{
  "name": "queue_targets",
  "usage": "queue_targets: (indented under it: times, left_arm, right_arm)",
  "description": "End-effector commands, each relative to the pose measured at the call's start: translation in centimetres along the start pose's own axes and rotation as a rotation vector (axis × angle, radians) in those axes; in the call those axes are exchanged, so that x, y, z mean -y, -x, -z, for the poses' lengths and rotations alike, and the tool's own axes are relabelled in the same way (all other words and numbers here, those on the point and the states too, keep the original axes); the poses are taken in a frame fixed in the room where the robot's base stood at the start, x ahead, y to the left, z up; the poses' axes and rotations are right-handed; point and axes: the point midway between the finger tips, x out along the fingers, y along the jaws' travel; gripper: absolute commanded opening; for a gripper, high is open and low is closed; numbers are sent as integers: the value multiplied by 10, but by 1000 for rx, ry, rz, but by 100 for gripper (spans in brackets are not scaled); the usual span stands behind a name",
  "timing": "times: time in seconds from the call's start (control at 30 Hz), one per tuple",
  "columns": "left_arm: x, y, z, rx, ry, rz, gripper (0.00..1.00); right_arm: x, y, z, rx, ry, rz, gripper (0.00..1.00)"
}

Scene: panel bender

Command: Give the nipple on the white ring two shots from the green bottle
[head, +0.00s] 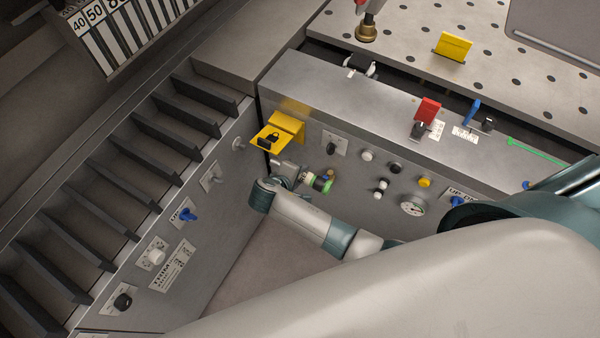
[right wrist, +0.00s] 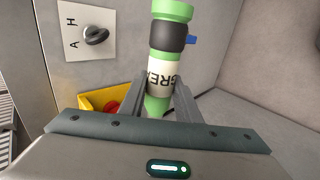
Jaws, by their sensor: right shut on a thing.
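The green bottle (right wrist: 176,12) has a black collar, a small blue part at its side and a pale label with dark lettering. My right gripper (right wrist: 160,88) is shut on it around the label. In the head view the bottle (head: 321,184) shows small, held by my right gripper (head: 304,178) in front of the grey machine front. Small white round fittings sit on that front right of the bottle, one higher (head: 367,155) and a pair lower (head: 381,185). I cannot tell which is the nipple on the white ring. The bottle looks apart from them. My left gripper is not in view.
A yellow bracket (head: 284,128) juts out just above my right gripper. A black selector knob (right wrist: 96,36) is on the panel left of the bottle in the wrist view. A gauge (head: 412,208) and yellow knob (head: 425,182) are further right.

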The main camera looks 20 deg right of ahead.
Motion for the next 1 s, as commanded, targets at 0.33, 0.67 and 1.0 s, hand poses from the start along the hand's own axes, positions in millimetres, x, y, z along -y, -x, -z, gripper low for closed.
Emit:
queue_targets:
  times: [0.33,0.67,1.0]
  left_arm:
    - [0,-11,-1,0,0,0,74]
    - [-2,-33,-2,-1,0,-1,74]
    - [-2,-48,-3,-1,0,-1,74]
  right_arm:
    - [0,-1,15,-3,-2,-2,3]
    - [2,-2,46,-4,-2,-1,3]
    - [0,0,76,-3,-2,0,3]
